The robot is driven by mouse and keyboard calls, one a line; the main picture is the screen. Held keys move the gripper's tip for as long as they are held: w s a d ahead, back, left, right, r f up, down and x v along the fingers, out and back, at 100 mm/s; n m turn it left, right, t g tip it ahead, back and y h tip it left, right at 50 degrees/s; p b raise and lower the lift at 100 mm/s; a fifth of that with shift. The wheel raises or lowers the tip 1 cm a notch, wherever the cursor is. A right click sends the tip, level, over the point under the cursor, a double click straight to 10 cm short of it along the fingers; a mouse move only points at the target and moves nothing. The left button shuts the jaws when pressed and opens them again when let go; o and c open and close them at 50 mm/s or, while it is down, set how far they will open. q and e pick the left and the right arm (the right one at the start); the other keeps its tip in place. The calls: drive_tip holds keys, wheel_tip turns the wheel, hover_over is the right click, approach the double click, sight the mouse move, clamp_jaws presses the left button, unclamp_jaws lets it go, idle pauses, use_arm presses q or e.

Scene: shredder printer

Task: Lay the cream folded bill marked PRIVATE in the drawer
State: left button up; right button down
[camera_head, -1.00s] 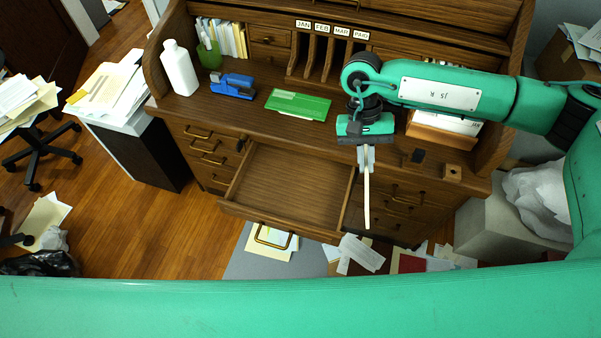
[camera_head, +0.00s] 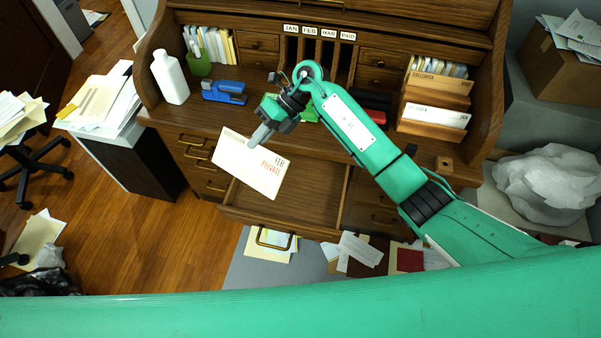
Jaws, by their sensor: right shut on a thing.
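The cream folded bill (camera_head: 250,163) shows its face, with FEB and PRIVATE printed on it. My right gripper (camera_head: 261,135) is shut on the bill's upper edge. The bill is tilted and appears held above the left part of the open drawer (camera_head: 300,192). It hides the drawer's left side. The part of the drawer floor that shows is bare. My left gripper is not in view.
The desktop holds a white bottle (camera_head: 171,77), a green cup (camera_head: 199,65), a blue stapler (camera_head: 224,92) and a letter holder (camera_head: 434,117) at right. Slots labelled JAN to PAID (camera_head: 319,32) stand behind. Papers (camera_head: 361,249) litter the floor below the drawer.

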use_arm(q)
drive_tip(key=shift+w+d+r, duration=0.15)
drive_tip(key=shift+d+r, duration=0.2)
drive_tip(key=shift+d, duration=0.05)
use_arm(e)
drive_tip(key=d+f+m+t, duration=0.5)
drive_tip(key=f+m+t, duration=0.1)
drive_tip(key=f+m, duration=0.1)
drive_tip(key=d+f+m+t+y, duration=0.1)
drive_tip(key=d+f+m+t, duration=0.4)
drive_tip(key=f+m, duration=0.3)
wheel_tip(320, 180, down, 2)
drive_tip(key=shift+f+t, duration=0.1)
drive_tip(key=shift+t, duration=0.8)
drive_tip(key=shift+s, duration=0.1)
use_arm(q)
drive_tip(key=shift+p, duration=0.3)
